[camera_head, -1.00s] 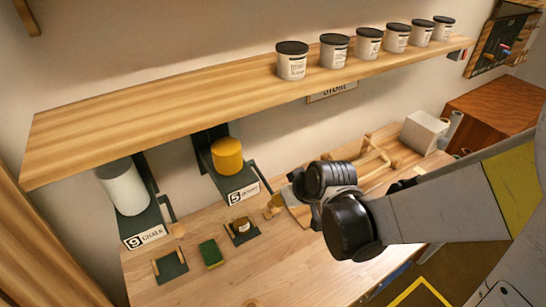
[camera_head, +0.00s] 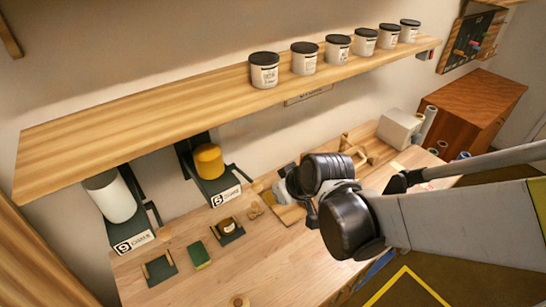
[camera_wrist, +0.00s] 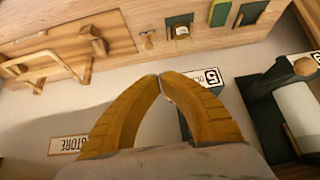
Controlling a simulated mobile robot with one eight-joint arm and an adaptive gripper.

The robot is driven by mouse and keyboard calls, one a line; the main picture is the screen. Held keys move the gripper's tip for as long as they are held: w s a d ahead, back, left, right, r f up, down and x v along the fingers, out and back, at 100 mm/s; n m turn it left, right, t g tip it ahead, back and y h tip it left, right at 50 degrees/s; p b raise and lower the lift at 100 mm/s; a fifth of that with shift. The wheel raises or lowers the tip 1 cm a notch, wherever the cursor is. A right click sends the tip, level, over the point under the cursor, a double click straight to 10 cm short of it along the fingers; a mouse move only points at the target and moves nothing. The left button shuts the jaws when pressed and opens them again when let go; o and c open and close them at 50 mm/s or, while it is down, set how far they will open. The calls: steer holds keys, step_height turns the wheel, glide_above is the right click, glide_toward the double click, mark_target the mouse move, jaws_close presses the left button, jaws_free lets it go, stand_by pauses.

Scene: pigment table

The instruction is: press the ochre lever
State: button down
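The ochre dispenser (camera_head: 208,162), a yellow cylinder on a dark stand labelled 5, is under the shelf in the head view. Its dark lever arm (camera_head: 239,172) shows at its right side. A small wooden knob (camera_head: 254,211) is right of the label; I cannot tell whether it belongs to that lever. In the wrist view, which looks upside down, the 5 label (camera_wrist: 212,77) shows just beyond my gripper (camera_wrist: 160,78). My gripper's yellow fingers meet at the tips with nothing between them. They hide most of the ochre stand.
The chalk dispenser (camera_head: 110,196), labelled 9, stands to the left. A small cup (camera_head: 229,226) sits on a dark pad, with a green sponge (camera_head: 199,255) beside it. Wooden racks (camera_head: 352,150) stand right of my wrist. The shelf (camera_head: 130,125) with several jars overhangs the back.

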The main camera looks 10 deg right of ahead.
steer(key=p+v, duration=0.1)
steer(key=v, duration=0.4)
steer(key=shift+s+d+f, duration=0.1)
steer(key=shift+s, duration=0.15)
stand_by(1.7)
